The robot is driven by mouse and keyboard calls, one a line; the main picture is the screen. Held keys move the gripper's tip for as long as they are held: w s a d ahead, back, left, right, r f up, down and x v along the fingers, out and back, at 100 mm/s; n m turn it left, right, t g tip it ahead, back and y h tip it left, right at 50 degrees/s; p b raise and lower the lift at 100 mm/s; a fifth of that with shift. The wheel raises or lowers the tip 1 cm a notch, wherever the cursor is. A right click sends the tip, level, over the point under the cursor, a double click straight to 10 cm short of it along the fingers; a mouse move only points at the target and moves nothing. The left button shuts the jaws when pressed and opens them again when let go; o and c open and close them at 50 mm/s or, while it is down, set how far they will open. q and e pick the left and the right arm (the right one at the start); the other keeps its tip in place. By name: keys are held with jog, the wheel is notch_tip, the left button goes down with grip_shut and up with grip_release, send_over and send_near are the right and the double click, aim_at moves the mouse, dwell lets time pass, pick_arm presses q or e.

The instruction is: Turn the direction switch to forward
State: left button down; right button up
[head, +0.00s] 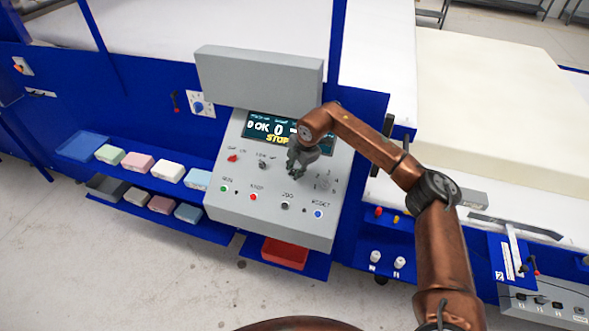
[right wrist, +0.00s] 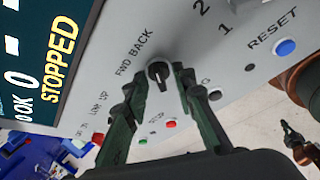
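The direction switch (right wrist: 158,72) is a small black round knob on the grey sloped control panel (head: 268,208), beside the words FWD and BACK. A lighter mark shows on the knob, but I cannot tell which side it points to. My right gripper (head: 297,166) is over the middle of the panel and hides the switch in the head view. In the right wrist view, the right gripper's (right wrist: 160,76) two dark green fingers are apart, one on each side of the knob, with gaps visible. I cannot tell how close the fingertips are to the panel.
The panel's display (head: 270,127) reads STOPPED. A red switch (head: 233,158), a black knob (head: 285,206), a red button (head: 253,197) and a blue RESET button (head: 318,214) surround the gripper. Shelves with coloured foam blocks (head: 168,170) are at left. A red bin (head: 285,253) sits below.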

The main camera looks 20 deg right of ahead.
grip_shut()
jog(key=shift+n, duration=0.3)
jog(key=n, duration=0.1)
jog(key=n+g+h, duration=0.1)
jog(key=n, duration=0.1)
jog(key=n+g, duration=0.1)
jog(key=shift+w+a+r+n, duration=0.15)
jog(key=shift+w+a+n, duration=0.05)
jog(key=shift+w+n, duration=0.1)
jog(key=n+h, duration=0.1)
jog(key=n, duration=0.1)
jog(key=n+g+h, duration=0.1)
jog(key=n, duration=0.1)
jog(key=shift+a+n+p, duration=0.2)
jog(key=shift+n+p, duration=0.15)
jog(key=shift+n, duration=0.05)
jog(key=n+h, duration=0.2)
jog(key=n, duration=0.2)
jog(key=shift+a+g, duration=0.1)
jog(key=shift+g, duration=0.2)
grip_release()
